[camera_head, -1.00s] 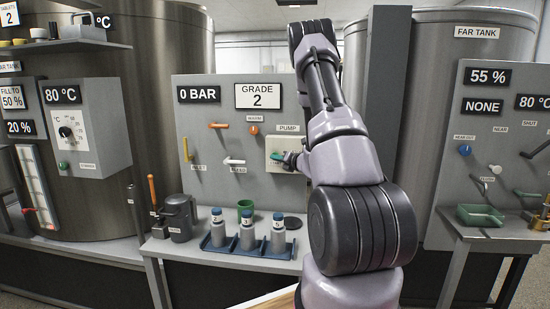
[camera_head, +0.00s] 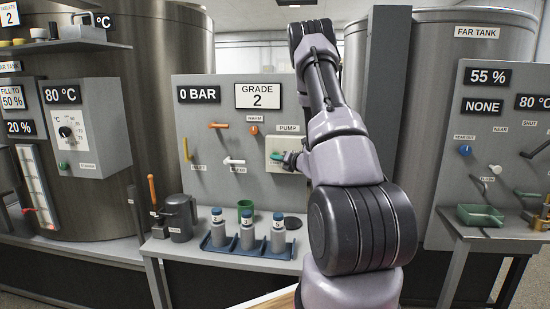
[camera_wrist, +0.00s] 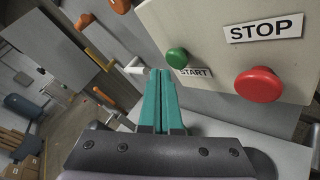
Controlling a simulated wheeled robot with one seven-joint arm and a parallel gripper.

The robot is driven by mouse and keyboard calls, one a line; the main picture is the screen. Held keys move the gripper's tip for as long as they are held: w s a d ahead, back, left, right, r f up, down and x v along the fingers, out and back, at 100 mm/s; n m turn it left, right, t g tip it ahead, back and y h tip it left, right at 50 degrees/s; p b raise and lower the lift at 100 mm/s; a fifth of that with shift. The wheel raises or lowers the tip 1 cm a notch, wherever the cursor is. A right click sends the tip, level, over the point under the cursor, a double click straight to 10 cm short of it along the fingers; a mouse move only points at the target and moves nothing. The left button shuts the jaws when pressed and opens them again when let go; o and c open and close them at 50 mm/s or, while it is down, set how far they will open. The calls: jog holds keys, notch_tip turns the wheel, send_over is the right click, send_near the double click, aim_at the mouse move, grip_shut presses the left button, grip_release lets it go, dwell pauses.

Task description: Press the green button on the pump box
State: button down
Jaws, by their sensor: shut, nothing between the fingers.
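The pump box (camera_head: 281,148) is a cream box on the grey panel under the PUMP label; my gripper and wrist cover part of it in the head view. In the wrist view, the green button (camera_wrist: 177,57) sits beside the START label, and a red button (camera_wrist: 258,85) sits under the STOP label. My gripper (camera_wrist: 159,73) has teal fingers, shut with nothing between them. Its tips appear just left of and below the green button in the wrist view. I cannot tell whether they touch it. In the head view my gripper (camera_head: 274,155) is in front of the box.
Left of the pump box are an orange handle (camera_head: 218,125), a white handle (camera_head: 234,161) and a yellow handle (camera_head: 186,149). Below, a blue tray (camera_head: 240,250) holds three bottles on the bench, with a green cup (camera_head: 245,207) behind. A dark post (camera_head: 383,90) stands to the right.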

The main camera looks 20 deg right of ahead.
jog(key=shift+w+d, duration=0.1)
jog(key=shift+w+d, duration=0.15)
jog(key=shift+w, duration=0.1)
jog(key=shift+w+d, duration=0.3)
jog(key=shift+w, duration=0.1)
dwell(0.8)
dwell(0.4)
jog(key=shift+s+a, duration=0.55)
jog(key=shift+s, duration=0.2)
jog(key=shift+s+a, duration=0.7)
jog(key=shift+s, duration=0.35)
jog(key=shift+s+a, duration=0.7)
jog(key=shift+s, duration=0.35)
